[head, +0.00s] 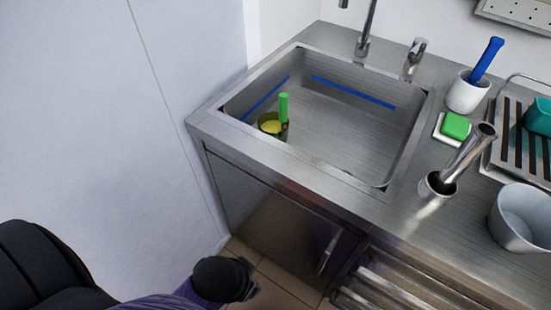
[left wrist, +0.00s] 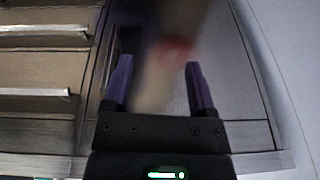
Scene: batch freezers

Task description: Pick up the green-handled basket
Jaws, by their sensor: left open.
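The green-handled basket (head: 283,108) is in the sink (head: 335,170), near its left front corner. Its green handle stands upright, and a dark, round body with something yellow inside shows beside it. Much of the basket's lower part is hidden by the sink's front rim. My left arm comes in low at the bottom of the head view, below the counter and in front of the cabinet. In the left wrist view my left gripper (left wrist: 160,82) is open, with its two purple fingers apart and nothing clearly between them. My right gripper is in neither view.
A faucet (head: 364,40) stands behind the sink. To the right are a white cup (head: 465,95) with a blue-handled tool, a green sponge (head: 456,125), a metal cup (head: 437,188), a bucket (head: 520,222) and a dish rack (head: 515,140). A wall closes the left side.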

